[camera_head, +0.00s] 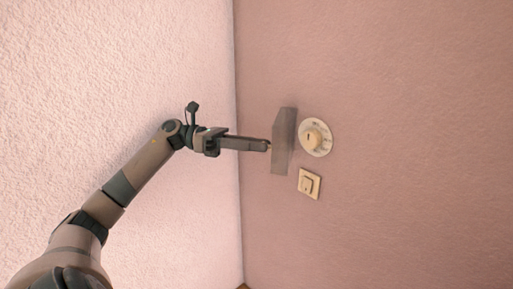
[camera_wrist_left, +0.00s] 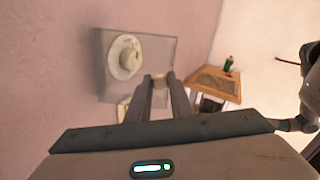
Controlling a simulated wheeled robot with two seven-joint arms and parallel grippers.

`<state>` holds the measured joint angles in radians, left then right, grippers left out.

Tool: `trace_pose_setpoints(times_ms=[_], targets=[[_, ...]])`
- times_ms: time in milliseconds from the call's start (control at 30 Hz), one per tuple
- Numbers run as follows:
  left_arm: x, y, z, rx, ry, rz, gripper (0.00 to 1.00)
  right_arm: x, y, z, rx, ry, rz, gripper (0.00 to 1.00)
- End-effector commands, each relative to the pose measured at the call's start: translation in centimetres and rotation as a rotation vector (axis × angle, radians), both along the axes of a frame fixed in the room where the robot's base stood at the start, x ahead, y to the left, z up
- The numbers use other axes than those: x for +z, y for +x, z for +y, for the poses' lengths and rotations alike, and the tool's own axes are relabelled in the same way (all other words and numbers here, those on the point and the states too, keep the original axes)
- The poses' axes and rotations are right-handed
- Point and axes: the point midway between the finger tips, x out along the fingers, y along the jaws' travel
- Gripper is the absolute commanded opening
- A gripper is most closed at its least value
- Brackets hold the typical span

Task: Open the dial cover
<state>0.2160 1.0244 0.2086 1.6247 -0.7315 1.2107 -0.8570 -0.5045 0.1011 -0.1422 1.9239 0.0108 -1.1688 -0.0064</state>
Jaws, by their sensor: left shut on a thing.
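The dial cover (camera_head: 284,150) is a grey see-through panel standing out from the pink wall, just left of the dial in the head view. In the left wrist view the cover (camera_wrist_left: 165,50) shows as a clear square pane with the dial (camera_wrist_left: 124,57) seen through it. The dial (camera_head: 315,137) is a round cream knob on a pale disc on the wall. My left gripper (camera_head: 268,146) is at the cover's left side. In the left wrist view its fingers (camera_wrist_left: 160,82) are shut on a small tan knob (camera_wrist_left: 159,79) of the cover. My right gripper is not in view.
A cream wall switch (camera_head: 309,184) sits below the dial. A corner with a lighter pink wall (camera_head: 190,60) lies to the left. In the left wrist view a wooden table (camera_wrist_left: 215,84) with a small dark bottle (camera_wrist_left: 228,64) stands farther off.

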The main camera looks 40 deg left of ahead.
Motion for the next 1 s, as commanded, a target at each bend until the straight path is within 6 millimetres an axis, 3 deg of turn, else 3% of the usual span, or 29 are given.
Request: trace_pose_setpoints(times_ms=[300, 333, 400, 767, 1000], targets=[[0.0, 0.0, 0.0, 0.0, 0.0, 0.001, 0.0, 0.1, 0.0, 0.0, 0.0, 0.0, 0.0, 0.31], [0.0, 0.0, 0.0, 0.0, 0.0, 0.001, 0.22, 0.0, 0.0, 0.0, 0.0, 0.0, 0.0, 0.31], [0.0, 0.0, 0.0, 0.0, 0.0, 0.001, 0.38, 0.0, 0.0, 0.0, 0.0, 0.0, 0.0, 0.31], [0.1, 0.0, 0.0, 0.0, 0.0, 0.0, 0.38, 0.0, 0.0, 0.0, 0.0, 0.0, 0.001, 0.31], [1.6, 0.0, 0.0, 0.001, 0.002, -0.002, 0.38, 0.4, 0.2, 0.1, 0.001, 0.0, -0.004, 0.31]])
